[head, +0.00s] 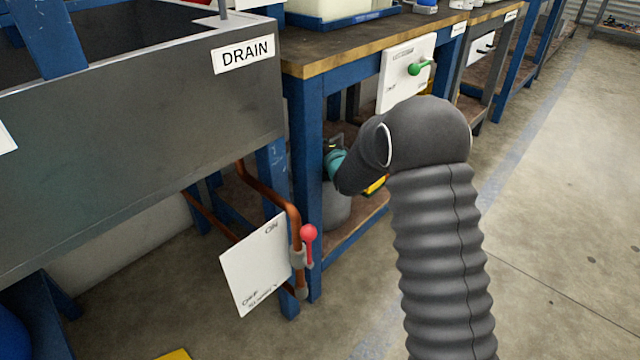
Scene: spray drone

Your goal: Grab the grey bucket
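A grey bucket (337,210) stands on the lower shelf of the blue workbench, behind the bench's front leg. Only part of its side shows; my arm and the leg hide the rest. My arm, in a dark ribbed sleeve, reaches in from the right under the bench top. The dark end of my gripper (335,143) shows just past the teal ring at my wrist, above the bucket. The fingers are small and mostly hidden. I cannot tell whether they are open or shut, or whether they touch the bucket.
A grey sink (140,140) with a DRAIN sign (243,54) stands at left. A red-handled valve (308,240), copper pipe (258,190) and white ON/OFF plate (256,265) stick out near the bench leg. The floor at right is clear.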

